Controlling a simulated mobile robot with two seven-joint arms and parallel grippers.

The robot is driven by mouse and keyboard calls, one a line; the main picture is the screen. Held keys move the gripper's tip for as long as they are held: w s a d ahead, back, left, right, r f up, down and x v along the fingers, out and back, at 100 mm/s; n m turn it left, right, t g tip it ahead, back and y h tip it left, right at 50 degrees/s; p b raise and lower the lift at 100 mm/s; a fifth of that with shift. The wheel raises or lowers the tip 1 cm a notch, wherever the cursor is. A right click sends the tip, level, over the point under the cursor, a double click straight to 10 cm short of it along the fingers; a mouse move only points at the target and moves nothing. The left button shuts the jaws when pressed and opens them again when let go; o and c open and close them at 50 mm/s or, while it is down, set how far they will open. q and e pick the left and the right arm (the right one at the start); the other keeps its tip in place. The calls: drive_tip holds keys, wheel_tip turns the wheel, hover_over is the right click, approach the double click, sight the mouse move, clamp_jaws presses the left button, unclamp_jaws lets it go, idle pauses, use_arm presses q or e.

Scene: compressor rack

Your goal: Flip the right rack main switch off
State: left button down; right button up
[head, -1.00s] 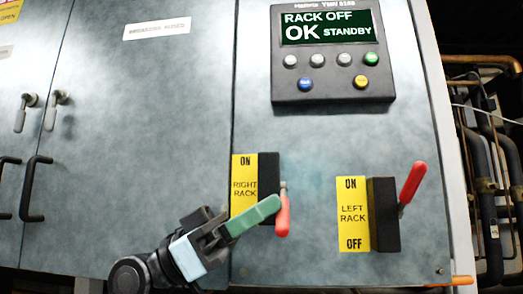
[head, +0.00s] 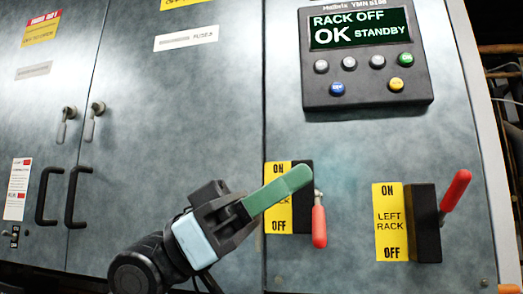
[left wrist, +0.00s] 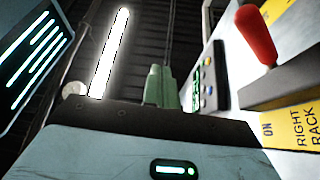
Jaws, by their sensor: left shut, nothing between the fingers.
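The right rack switch is a black box (head: 302,205) with a red handle (head: 319,226) hanging down at its right side. Its yellow label (head: 278,226) shows ON at the top and OFF at the bottom, partly covered by my gripper. My left gripper (head: 300,178) is shut and empty, its green fingers slanting up right across the label and box, with the tip just above the handle. I cannot tell whether it touches the box. In the left wrist view the green fingers (left wrist: 162,88) point away from the red handle (left wrist: 256,36) and RIGHT RACK label (left wrist: 303,128). My right gripper is out of view.
The left rack switch (head: 426,222) is to the right, its red handle raised. A display (head: 360,28) above reads RACK OFF, OK, STANDBY, with several buttons below. Cabinet doors with black handles (head: 76,197) are at left. Pipes stand beyond the right edge.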

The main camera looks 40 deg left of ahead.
use_arm(q)
drive_tip(key=s+d+p, duration=0.1)
drive_tip(key=s+d, duration=0.3)
drive_tip(key=s, duration=0.3)
drive_tip(key=shift+s+r+p, duration=0.3)
drive_tip(key=shift+s+r, duration=0.1)
